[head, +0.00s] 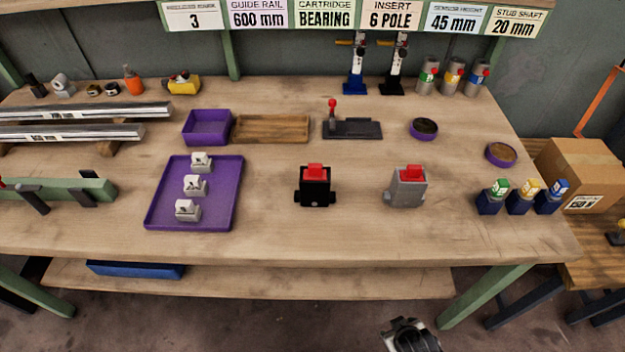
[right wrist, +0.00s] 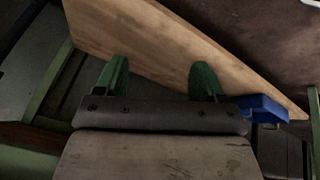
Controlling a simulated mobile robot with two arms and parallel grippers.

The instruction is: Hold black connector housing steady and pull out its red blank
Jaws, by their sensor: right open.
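The black connector housing (head: 315,190) stands upright near the middle of the bench, with its red blank (head: 315,170) seated in its top. A similar grey housing (head: 407,190) with a red insert (head: 411,172) stands to its right. Part of my right arm shows at the bottom edge of the head view, in front of and below the bench, well apart from both housings. In the right wrist view my right gripper (right wrist: 160,80) has its two green fingers apart, with nothing between them. My left gripper is not in view.
A purple tray (head: 155,213) with several white connectors lies left of the black housing. Behind are a purple bin (head: 207,127), a wooden tray (head: 270,128) and a dark fixture with a red knob (head: 352,128). The bench front is clear.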

